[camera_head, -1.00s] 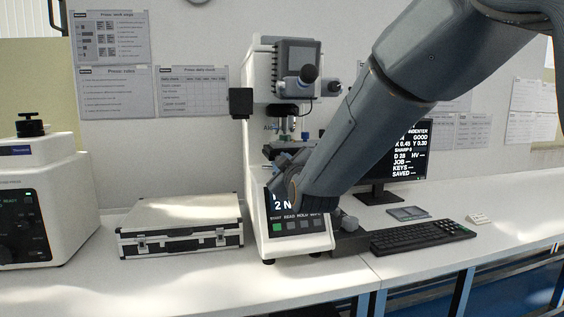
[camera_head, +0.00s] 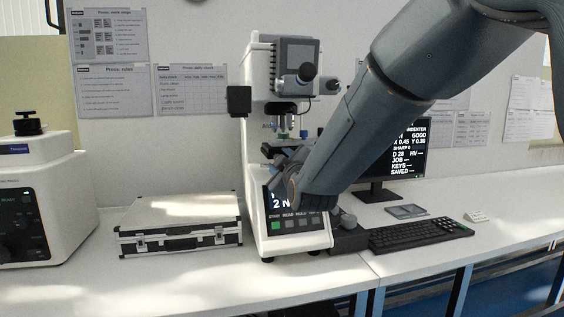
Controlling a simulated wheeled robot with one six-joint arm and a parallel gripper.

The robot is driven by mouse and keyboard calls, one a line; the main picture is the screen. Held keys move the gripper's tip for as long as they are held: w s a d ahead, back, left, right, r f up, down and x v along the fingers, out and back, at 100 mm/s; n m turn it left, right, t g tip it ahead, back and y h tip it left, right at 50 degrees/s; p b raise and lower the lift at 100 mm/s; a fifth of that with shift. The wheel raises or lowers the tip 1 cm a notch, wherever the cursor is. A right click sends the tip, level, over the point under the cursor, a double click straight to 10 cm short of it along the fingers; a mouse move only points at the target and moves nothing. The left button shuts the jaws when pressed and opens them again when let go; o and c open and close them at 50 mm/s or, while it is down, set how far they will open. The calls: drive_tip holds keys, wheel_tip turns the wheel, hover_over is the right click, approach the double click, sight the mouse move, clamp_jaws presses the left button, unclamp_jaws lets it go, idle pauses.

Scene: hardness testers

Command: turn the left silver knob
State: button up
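The white hardness tester (camera_head: 254,190) stands upright on the bench in the middle of the view. My arm reaches in from the upper right, and its wrist covers much of the tester's stage area. My gripper (camera_head: 280,163) is at the front of the stage, below the objectives (camera_head: 284,130). Its fingers are small, dark and partly hidden by my wrist, so I cannot tell whether they are open or shut. I cannot make out the left silver knob; the stage around my gripper is largely covered.
A silver-edged case (camera_head: 182,222) lies left of the tester. Another white tester (camera_head: 40,200) stands at the far left. A monitor (camera_head: 402,165), a keyboard (camera_head: 418,234) and a small tablet (camera_head: 406,211) are on the right. The front of the bench (camera_head: 200,280) is clear.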

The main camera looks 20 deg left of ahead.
drive_tip(key=v, duration=0.8)
drive_tip(key=shift+b, duration=0.45)
drive_tip(key=s+d+f+m+g+h+p, duration=0.2)
drive_tip(key=s+d+f+m+g+h, duration=0.15)
drive_tip(key=d+f, duration=0.7)
drive_tip(key=s+d+f+m+g+h+p, duration=0.1)
drive_tip(key=s+d+f+m+g+h, duration=0.45)
drive_tip(key=d, duration=0.85)
drive_tip(key=s+d+f+m+g+p, duration=0.1)
drive_tip(key=s+d+f+m+g, duration=0.2)
drive_tip(key=s+d, duration=0.4)
drive_tip(key=s+d+f+m+g+p, duration=0.1)
drive_tip(key=s+d+f+m+g, duration=0.2)
drive_tip(key=s+d, duration=0.4)
drive_tip(key=s+f+m, duration=0.1)
drive_tip(key=s, duration=0.3)
drive_tip(key=shift+s+d+h, duration=0.3)
drive_tip(key=shift+s+d, duration=0.05)
